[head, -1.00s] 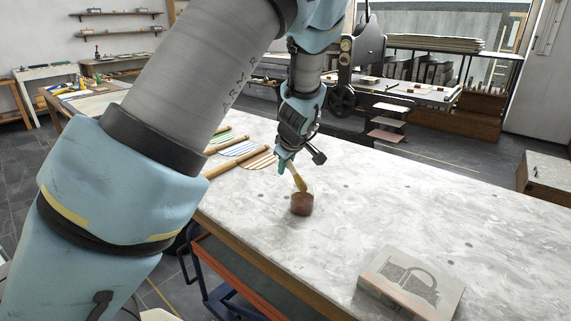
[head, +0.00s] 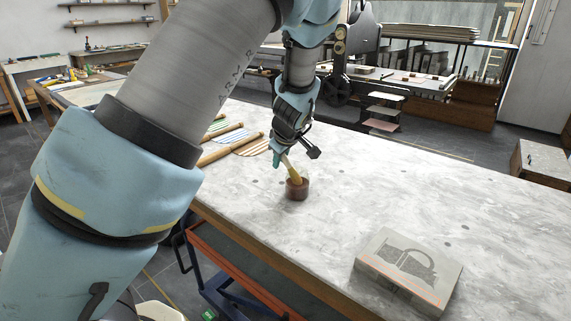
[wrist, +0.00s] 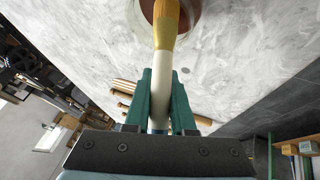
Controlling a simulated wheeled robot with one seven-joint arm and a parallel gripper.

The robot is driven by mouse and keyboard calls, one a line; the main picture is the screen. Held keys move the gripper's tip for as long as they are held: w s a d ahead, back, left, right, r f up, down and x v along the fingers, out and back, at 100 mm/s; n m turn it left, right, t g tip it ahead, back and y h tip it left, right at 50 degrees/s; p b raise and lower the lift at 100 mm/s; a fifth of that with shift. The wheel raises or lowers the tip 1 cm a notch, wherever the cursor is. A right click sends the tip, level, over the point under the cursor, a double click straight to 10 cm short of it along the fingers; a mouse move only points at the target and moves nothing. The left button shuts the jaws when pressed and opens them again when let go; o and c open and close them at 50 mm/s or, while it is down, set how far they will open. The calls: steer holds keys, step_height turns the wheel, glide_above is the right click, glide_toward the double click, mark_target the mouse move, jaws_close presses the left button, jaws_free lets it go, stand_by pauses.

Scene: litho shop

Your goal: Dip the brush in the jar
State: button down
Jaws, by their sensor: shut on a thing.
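My gripper (head: 282,160) is shut on the brush (head: 291,171), which has a pale handle and a yellow-gold lower part. In the wrist view the brush (wrist: 164,45) runs from between my green fingers (wrist: 160,105) toward the jar. The small reddish-brown jar (head: 297,189) stands on the grey stone tabletop. The brush tilts, with its lower end at the jar's mouth, and the tip is hidden, seemingly inside the jar. In the wrist view only part of the jar's rim (wrist: 196,14) shows at the top edge.
A stone block with a printed picture (head: 408,270) lies at the tabletop's near right. Several wooden-handled fans or rollers (head: 232,145) lie left of my gripper.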

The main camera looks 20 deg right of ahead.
step_height(320, 180, up, 9)
steer(key=p, duration=0.6)
stand_by(0.4)
stand_by(1.9)
step_height(320, 180, up, 4)
steer(key=p, duration=0.2)
steer(key=shift+p, duration=0.35)
steer(key=shift+w+a+f, duration=0.1)
stand_by(0.4)
